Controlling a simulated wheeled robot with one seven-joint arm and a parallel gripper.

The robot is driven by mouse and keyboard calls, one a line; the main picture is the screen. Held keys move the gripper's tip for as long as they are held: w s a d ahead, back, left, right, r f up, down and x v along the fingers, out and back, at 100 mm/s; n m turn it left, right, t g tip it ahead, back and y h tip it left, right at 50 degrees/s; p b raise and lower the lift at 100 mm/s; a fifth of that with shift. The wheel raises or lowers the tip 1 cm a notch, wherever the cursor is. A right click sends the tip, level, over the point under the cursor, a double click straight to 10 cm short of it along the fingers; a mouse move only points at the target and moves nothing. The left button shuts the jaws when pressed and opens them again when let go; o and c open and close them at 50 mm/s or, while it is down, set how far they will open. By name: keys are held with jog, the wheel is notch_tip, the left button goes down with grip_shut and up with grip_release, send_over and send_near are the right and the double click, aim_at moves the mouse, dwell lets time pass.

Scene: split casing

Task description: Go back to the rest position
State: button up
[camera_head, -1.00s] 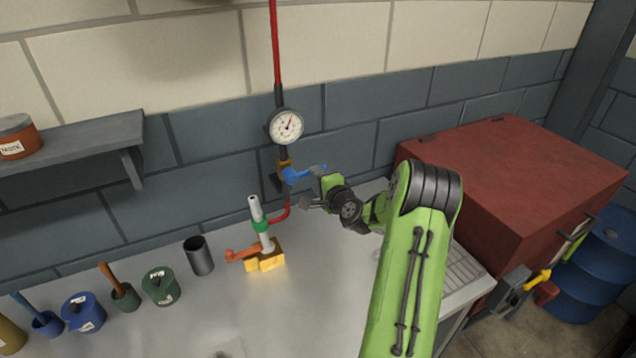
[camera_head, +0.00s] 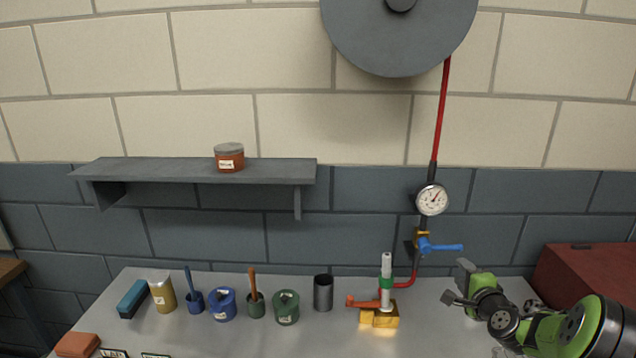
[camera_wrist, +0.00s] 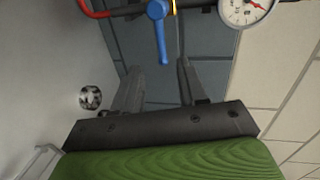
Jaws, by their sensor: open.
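My gripper (camera_head: 453,283) is at the right of the head view, above the right part of the grey bench (camera_head: 445,335). Its jaws are open with nothing between them. In the wrist view the two fingers of my gripper (camera_wrist: 160,82) stand apart, pointing towards the wall. The blue valve handle (camera_head: 440,247) on the red pipe is beyond the fingertips and apart from them. The handle also shows in the wrist view (camera_wrist: 160,35). It points to the right in the head view.
A round gauge (camera_head: 432,199) sits above the valve. A brass-based fixture (camera_head: 379,317) with an upright white tube and an orange lever stands left of my gripper. A dark cup (camera_head: 323,292) and several pots line the bench. A red cabinet (camera_head: 590,270) is at right.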

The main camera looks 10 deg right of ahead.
jog(key=s+a+r+n+g+y, duration=0.2)
jog(key=s+a+r+n, duration=0.3)
jog(key=a, duration=0.6)
jog(key=a+r+n+g+y, duration=0.25)
jog(key=a+n, duration=0.35)
jog(key=a, duration=0.5)
jog(key=s+a+n+g, duration=0.2)
jog(key=s+a+n, duration=0.2)
jog(key=s, duration=1)
jog(key=s+a+n+g+h, duration=0.1)
jog(key=s+a+n+g, duration=0.2)
jog(key=s, duration=1.1)
jog(key=shift+a+n, duration=0.75)
jog(key=shift+n, duration=0.05)
